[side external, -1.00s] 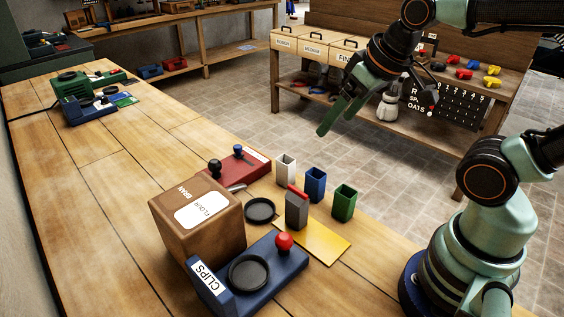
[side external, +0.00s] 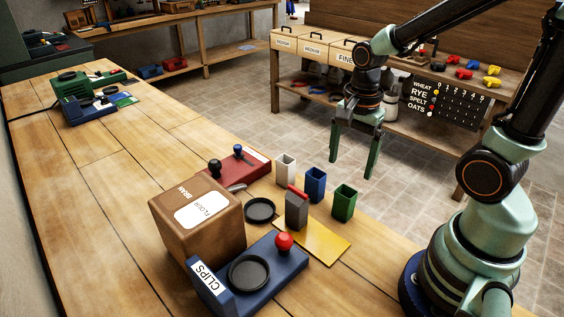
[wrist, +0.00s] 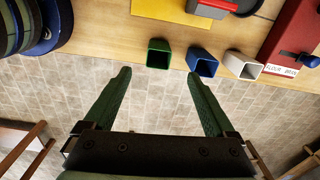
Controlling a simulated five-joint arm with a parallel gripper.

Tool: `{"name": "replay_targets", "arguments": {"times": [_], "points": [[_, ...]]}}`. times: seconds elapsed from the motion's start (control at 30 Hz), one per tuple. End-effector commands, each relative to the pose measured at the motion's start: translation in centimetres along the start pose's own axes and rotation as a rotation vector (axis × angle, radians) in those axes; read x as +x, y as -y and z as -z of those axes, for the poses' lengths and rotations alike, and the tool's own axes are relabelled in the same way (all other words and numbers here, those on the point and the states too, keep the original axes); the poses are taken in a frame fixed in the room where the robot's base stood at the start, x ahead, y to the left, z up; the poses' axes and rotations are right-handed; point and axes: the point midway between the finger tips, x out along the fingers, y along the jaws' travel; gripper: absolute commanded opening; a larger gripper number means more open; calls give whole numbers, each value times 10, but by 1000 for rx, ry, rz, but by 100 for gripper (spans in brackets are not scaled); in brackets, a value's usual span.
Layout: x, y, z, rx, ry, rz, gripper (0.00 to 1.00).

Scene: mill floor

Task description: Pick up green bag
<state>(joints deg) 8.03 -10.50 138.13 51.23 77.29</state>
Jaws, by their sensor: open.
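The green bag (side external: 344,203) is a small upright block-shaped bag with an open top, at the right end of a row near the table's edge. In the wrist view the green bag (wrist: 158,54) is at the top, left of centre, beyond my fingertips. My gripper (side external: 355,165) is open and empty, fingers pointing down, above and behind the bag in the side view. In the wrist view my gripper (wrist: 158,72) has its two green fingers spread wide, with the bag's end between their line of reach and apart from both.
A blue bag (side external: 315,184) and a white bag (side external: 286,168) stand left of the green one. A yellow sheet (side external: 322,248) with a grey block (side external: 296,211) lies in front. A brown box (side external: 200,243) and a blue clips device (side external: 268,287) are nearby. Bare floor lies beyond the edge.

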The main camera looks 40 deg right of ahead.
Motion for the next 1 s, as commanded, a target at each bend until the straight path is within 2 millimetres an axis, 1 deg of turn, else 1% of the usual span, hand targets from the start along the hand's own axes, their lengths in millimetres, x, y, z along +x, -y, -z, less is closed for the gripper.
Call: {"name": "replay_targets", "arguments": {"times": [0.07, 0.17, 0.4, 0.5, 0.63, 0.87, 1.0], "points": [[4, -2, 1, 52, 3, -17, 90], [11, -2, 1, 76, 4, -24, 90], [48, -4, 1, 75, 5, -28, 90], [60, -4, 1, 74, 5, -25, 90], [70, -4, 1, 74, 4, -23, 90], [80, -4, 2, 73, 4, -23, 90], [95, -4, 3, 73, 5, -26, 90]]}}
